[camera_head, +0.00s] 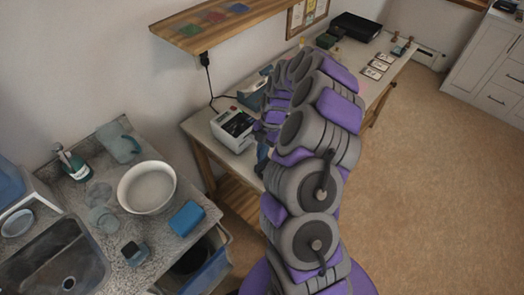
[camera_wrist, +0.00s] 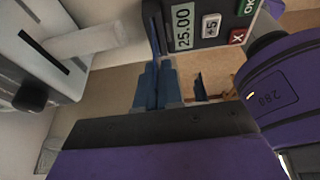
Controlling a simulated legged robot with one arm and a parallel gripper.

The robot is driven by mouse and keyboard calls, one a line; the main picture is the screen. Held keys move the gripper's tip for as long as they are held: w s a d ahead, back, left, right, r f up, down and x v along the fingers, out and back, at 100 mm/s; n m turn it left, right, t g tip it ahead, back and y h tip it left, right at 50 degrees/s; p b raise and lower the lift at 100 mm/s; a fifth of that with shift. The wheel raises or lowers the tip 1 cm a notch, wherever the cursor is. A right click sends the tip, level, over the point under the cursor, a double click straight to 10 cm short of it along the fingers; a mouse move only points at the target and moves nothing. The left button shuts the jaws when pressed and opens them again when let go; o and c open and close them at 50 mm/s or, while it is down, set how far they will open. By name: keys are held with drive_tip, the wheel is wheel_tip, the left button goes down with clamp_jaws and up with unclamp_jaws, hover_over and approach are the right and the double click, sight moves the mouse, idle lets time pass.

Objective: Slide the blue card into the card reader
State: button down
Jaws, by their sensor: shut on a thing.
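The card reader (camera_wrist: 208,22) is a dark device at the top of the wrist view, with a display reading 25.00 and keys marked OK and X. My gripper (camera_wrist: 158,82) has blue fingers, closed together below the reader's left side. A thin blue strip, the blue card (camera_wrist: 152,22) seen nearly edge-on, rises from the fingertips beside the reader's left edge. I cannot tell whether the card touches the reader or is in its slot. In the head view my arm hides most of the gripper and the card.
A white machine (camera_head: 234,128) stands on the workbench's near end; a white slotted housing (camera_wrist: 40,45) shows left in the wrist view. A shelf (camera_head: 190,35) hangs above. White cards (camera_head: 376,66) and a black box (camera_head: 356,27) lie farther along. A sink counter (camera_head: 150,245) is at left.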

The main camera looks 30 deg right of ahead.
drive_tip(key=shift+d+f, duration=0.3)
drive_tip(key=shift+d, duration=0.2)
drive_tip(key=shift+a, duration=0.35)
drive_tip(key=c, duration=1.2)
unclamp_jaws()
drive_tip(key=shift+d, duration=0.25)
drive_tip(key=p+v, duration=0.2)
drive_tip(key=v, duration=1.5)
drive_tip(key=shift+w+d+p, duration=0.15)
drive_tip(key=shift+w+p, duration=0.05)
drive_tip(key=shift+p, duration=0.2)
